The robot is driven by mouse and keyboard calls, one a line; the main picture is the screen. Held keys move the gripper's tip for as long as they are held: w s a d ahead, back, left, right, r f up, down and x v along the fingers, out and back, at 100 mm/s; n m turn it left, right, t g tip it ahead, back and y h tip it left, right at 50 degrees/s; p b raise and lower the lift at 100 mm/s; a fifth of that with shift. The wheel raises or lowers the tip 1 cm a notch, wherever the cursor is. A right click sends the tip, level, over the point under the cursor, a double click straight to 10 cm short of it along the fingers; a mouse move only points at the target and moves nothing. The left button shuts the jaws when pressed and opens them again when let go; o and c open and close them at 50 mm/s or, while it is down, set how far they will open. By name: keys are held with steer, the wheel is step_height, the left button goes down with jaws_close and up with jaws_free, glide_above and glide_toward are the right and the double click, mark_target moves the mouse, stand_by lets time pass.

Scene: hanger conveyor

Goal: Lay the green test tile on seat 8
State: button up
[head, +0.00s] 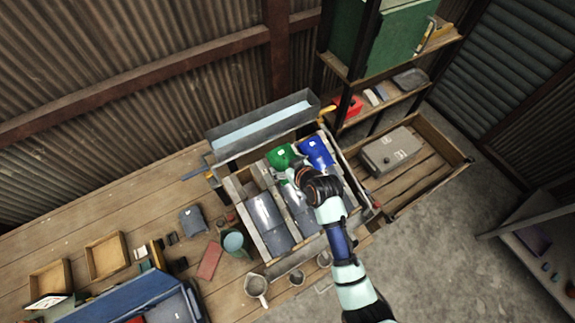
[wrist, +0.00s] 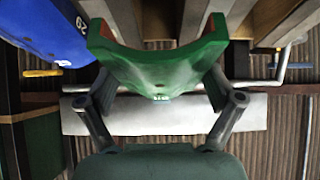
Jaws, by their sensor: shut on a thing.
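The green test tile (head: 281,156) is a curved roof-type tile with a small pale label. It is over the far part of the slatted wooden rack (head: 232,189), left of a blue tile (head: 317,152). My gripper (head: 294,172) is shut on the green tile; in the wrist view its two fingers (wrist: 160,92) grip the tile's sides, and the tile (wrist: 160,68) fills the upper middle. I cannot tell whether the tile touches the rack. The blue tile also shows in the wrist view (wrist: 45,30), apart from the green one. No seat numbers are readable, so I cannot identify seat 8.
Grey curved tiles (head: 268,220) lie in the rack's nearer part. A long metal trough (head: 262,121) stands behind the rack. A wooden tray with a grey box (head: 390,149) is on the right.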

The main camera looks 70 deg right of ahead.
steer(key=f+b, duration=0.3)
steer(key=shift+w+d+f, duration=0.2)
steer(key=shift+w+d, duration=0.1)
steer(key=shift+w, duration=0.1)
steer(key=shift+s+a+f, duration=0.1)
steer(key=shift+f, duration=0.4)
steer(key=o, duration=1)
glide_toward(286, 168)
steer(key=f, duration=0.3)
steer(key=shift+s+d+f, duration=0.15)
steer(key=shift+s+d, duration=0.1)
steer(key=shift+d, duration=0.1)
